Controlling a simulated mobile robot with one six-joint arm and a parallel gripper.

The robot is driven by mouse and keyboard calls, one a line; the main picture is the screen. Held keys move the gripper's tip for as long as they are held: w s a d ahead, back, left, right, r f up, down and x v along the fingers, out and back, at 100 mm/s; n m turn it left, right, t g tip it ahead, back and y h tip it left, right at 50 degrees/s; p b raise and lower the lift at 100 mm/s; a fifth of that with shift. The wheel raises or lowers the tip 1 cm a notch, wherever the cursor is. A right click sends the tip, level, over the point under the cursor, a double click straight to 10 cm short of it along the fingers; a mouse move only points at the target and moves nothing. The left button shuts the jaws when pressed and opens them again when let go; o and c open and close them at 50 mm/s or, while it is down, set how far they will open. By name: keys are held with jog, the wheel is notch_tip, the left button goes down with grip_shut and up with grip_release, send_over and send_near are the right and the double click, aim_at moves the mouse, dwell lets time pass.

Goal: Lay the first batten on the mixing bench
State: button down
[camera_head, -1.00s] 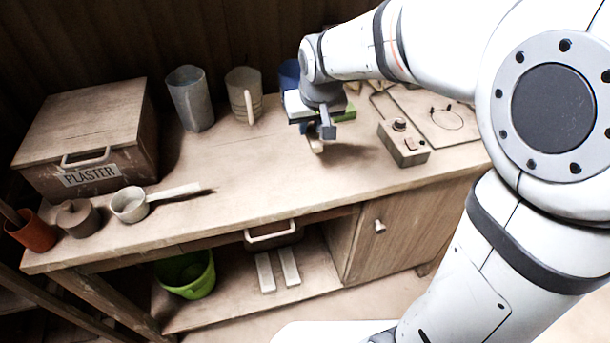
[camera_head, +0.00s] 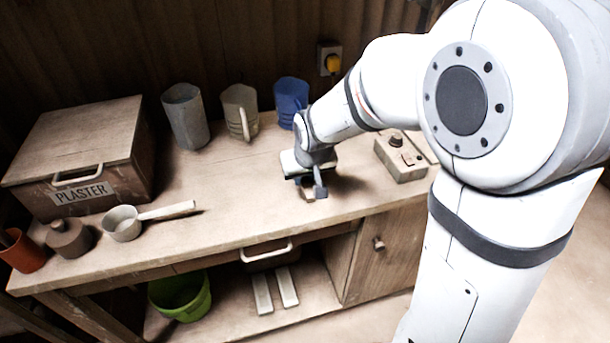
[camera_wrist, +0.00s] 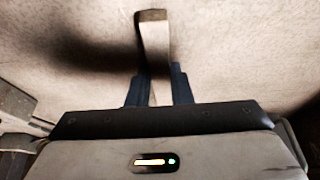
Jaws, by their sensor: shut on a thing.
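My gripper (camera_head: 309,190) is over the mixing bench (camera_head: 235,192), in front of the blue jug and left of the control box. It is shut on a pale batten-like bar (camera_wrist: 153,40), which runs forward from between the dark fingers in the wrist view. In the head view only a short end of the bar shows under the gripper. The bar casts a dark shadow on the bench top to its left in the wrist view. I cannot tell whether it touches the bench. Two more pale battens (camera_head: 262,294) (camera_head: 287,287) lie side by side on the lower shelf.
A blue jug (camera_head: 291,100), a beige jug (camera_head: 240,110) and a grey jug (camera_head: 186,115) stand at the back. A control box (camera_head: 404,160) is at right. A plaster box (camera_head: 80,150), a ladle (camera_head: 124,224) and small pots are at left. The bench middle is clear.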

jog(key=shift+f, duration=0.2)
jog(key=c, duration=1.3)
grip_release()
jog(key=shift+r, duration=0.1)
